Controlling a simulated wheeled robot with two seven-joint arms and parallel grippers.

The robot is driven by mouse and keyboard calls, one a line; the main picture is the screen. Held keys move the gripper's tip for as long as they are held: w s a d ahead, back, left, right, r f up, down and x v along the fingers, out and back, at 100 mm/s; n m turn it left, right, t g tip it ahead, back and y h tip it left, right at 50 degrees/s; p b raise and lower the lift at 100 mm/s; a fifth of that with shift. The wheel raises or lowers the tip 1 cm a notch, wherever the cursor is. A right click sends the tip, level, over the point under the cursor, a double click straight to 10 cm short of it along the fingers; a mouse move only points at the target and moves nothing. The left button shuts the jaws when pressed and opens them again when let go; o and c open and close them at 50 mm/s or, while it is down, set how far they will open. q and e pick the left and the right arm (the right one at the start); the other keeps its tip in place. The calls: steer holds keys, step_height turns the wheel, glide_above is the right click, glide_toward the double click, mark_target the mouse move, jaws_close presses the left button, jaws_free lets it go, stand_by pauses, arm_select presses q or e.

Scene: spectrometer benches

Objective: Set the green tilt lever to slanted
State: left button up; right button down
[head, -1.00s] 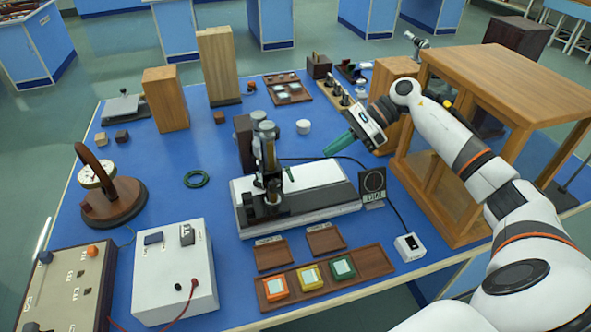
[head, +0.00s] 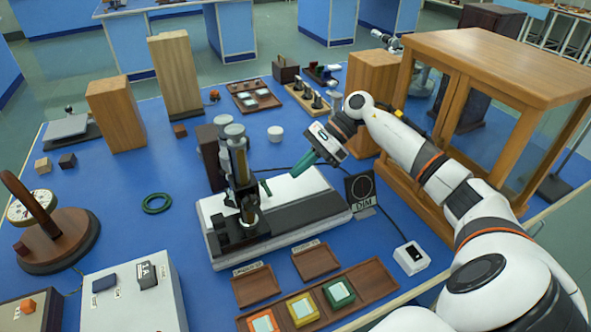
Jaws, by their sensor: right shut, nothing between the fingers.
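The microscope-like instrument (head: 237,165) stands on a white and black base left of centre. A small dark green lever (head: 266,187) sticks out at its right side, apparently leaning; its exact setting is too small to tell. My right gripper (head: 296,172) has teal fingers, shut and empty. It comes in from the right above the base, its tips a short way to the right of the lever with a visible gap between them. My left gripper is not in view.
A black DIM sign (head: 361,190) stands right of the base, with a cable to a small white box (head: 411,257). A wooden cabinet (head: 495,65) fills the right. A tray with coloured blocks (head: 372,288) lies in front. Blue table around the green ring (head: 157,204) is clear.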

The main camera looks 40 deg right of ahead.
mark_target(278, 200)
steer(key=p+x, duration=0.1)
steer(key=x, duration=0.5)
steer(key=shift+a, duration=0.1)
steer(key=shift+p+x, duration=0.3)
steer(key=shift+x, duration=0.5)
